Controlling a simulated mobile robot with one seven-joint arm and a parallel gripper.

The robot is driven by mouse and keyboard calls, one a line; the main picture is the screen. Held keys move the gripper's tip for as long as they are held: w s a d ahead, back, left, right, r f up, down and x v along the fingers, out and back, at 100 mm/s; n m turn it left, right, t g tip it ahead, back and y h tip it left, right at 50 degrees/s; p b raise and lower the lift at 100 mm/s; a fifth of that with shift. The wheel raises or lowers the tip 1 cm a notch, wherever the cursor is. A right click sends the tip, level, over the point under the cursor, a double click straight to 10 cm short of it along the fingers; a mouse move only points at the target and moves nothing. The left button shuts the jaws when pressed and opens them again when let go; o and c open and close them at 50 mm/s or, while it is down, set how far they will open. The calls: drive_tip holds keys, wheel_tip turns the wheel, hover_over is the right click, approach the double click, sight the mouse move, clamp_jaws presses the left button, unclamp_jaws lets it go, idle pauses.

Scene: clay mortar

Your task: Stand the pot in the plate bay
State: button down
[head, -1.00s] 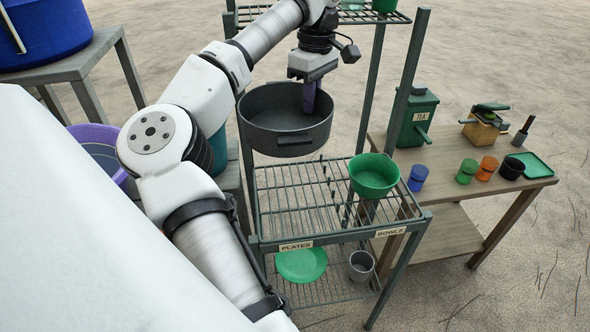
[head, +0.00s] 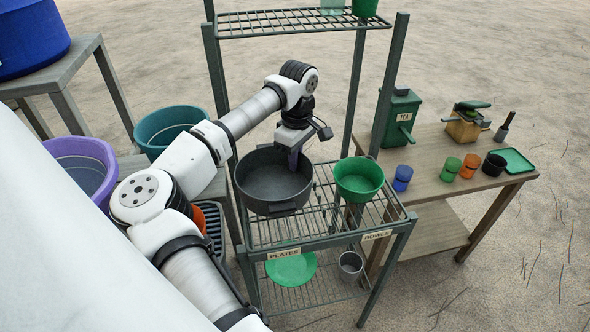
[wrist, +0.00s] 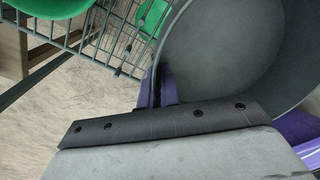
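The pot (head: 273,182) is dark grey, round and upright, with a small handle on its near side. It is over the left, plate side of the rack's upper grid (head: 275,237), behind the PLATES label (head: 284,254). I cannot tell whether its base touches the wires. My gripper (head: 293,160) reaches down at the pot's far right rim. In the wrist view its purple fingers (wrist: 160,88) straddle the dark wall of the pot (wrist: 225,50), shut on it. The pot's underside is hidden.
A green bowl (head: 359,180) stands on the right, bowl side, close to the pot. A green plate (head: 291,268) and grey cup (head: 350,265) are on the lower shelf. Rack posts (head: 388,85) and an upper shelf (head: 290,22) stand behind. A wooden table (head: 425,150) is at right.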

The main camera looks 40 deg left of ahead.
drive_tip(key=shift+f+p, duration=0.35)
drive_tip(key=shift+f, duration=1.75)
drive_tip(key=shift+f, duration=0.15)
drive_tip(key=c, duration=1.6)
unclamp_jaws()
